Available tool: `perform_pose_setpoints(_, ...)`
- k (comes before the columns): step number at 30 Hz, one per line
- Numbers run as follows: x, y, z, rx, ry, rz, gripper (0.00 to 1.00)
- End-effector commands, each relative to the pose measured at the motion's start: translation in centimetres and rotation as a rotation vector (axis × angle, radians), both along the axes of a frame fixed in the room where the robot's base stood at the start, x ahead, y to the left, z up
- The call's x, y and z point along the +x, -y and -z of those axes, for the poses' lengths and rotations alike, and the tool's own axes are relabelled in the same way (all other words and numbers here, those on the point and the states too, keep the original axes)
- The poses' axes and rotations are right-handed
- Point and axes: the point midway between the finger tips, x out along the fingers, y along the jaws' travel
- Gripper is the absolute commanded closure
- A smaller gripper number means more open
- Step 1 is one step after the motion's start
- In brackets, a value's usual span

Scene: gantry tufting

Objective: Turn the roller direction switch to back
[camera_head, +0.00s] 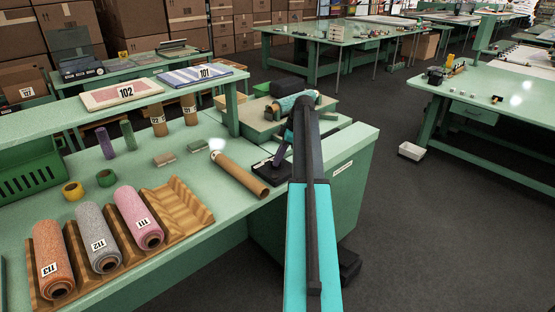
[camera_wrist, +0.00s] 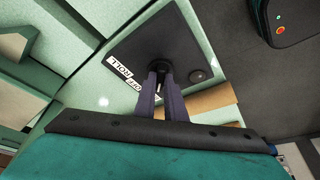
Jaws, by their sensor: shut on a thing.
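The roller direction switch (camera_wrist: 162,66) is a small dark knob on a black panel (camera_wrist: 185,50) in the wrist view. White labels with partly readable print, including "ROLL", lie left of the knob. My gripper (camera_wrist: 161,78) is shut on the knob, its two fingers reaching down to it. The fingers cover part of the knob and the panel, so I cannot tell which way the knob points. In the head view the black panel (camera_head: 270,174) sits at the table's right end, with my gripper (camera_head: 277,164) over it.
A brown cardboard tube (camera_head: 240,175) lies just left of the panel. Yarn rolls 113 (camera_head: 52,255), 112 (camera_head: 97,235) and 111 (camera_head: 138,215) lie on a wooden rack. A dark box with red and green buttons (camera_wrist: 290,20) is at the wrist view's top right.

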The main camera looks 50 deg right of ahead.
Motion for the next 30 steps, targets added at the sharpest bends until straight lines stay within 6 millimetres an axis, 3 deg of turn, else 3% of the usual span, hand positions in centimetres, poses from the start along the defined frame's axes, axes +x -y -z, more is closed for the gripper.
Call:
perform_pose_setpoints(1,0.0,0.0,0.0,-0.001,0.001,-0.002,0.88)
perform_pose_setpoints(4,0.0,0.0,0.0,-0.001,0.001,-0.002,0.71)
perform_pose_setpoints(19,-0.1,0.2,-0.6,-0.001,0.001,0.0,0.71)
perform_pose_setpoints(30,-1.3,1.4,-4.4,-0.002,0.002,0.002,0.71)
